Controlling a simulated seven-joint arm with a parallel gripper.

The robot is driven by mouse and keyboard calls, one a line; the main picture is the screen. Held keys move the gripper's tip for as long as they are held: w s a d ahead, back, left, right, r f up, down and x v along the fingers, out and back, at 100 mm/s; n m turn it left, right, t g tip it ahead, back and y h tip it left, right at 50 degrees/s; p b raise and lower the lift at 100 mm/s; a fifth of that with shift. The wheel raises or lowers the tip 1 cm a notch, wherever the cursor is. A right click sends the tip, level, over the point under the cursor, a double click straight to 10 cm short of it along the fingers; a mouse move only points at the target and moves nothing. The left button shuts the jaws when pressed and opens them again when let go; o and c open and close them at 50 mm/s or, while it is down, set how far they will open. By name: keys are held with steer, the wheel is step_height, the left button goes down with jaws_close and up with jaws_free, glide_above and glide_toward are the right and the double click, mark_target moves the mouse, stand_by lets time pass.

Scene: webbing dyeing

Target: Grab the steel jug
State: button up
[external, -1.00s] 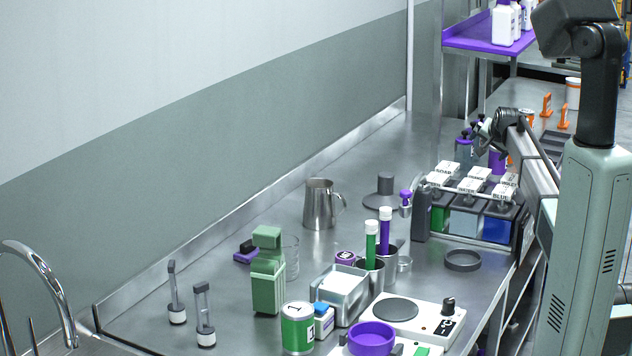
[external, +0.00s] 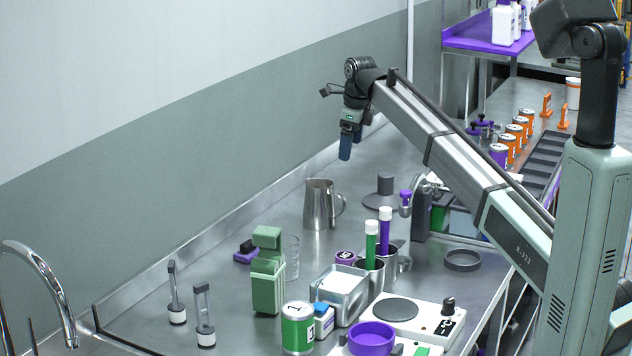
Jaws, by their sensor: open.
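The steel jug (external: 318,206) stands upright on the steel bench in the middle of the external view, near the back wall, with its handle to the right. My gripper (external: 345,150) is in the air, pointing down, above and slightly to the right of the jug in the picture. It is apart from the jug and holds nothing that I can see. Its fingers show nearly edge-on, so the gap between them is hard to make out.
A grey stand (external: 385,190) is right of the jug. A green container (external: 268,280), a glass cylinder (external: 291,258) and tubes with green (external: 371,250) and purple (external: 385,235) contents stand in front. A hotplate (external: 410,315) is nearer. The bench left of the jug is clear.

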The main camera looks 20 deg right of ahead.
mark_target(320, 190)
steer(key=s+a+r+m+g, duration=0.25)
steer(key=s+a+m, duration=0.2)
steer(key=a, duration=0.55)
steer(key=shift+h, duration=0.3)
steer(key=f, duration=0.8)
steer(key=s+f, duration=0.1)
steer(key=f, duration=0.3)
steer(key=shift+a+f, duration=0.1)
steer(key=shift+f, duration=0.25)
steer(key=shift+c, duration=0.4)
steer(key=c, duration=1.1)
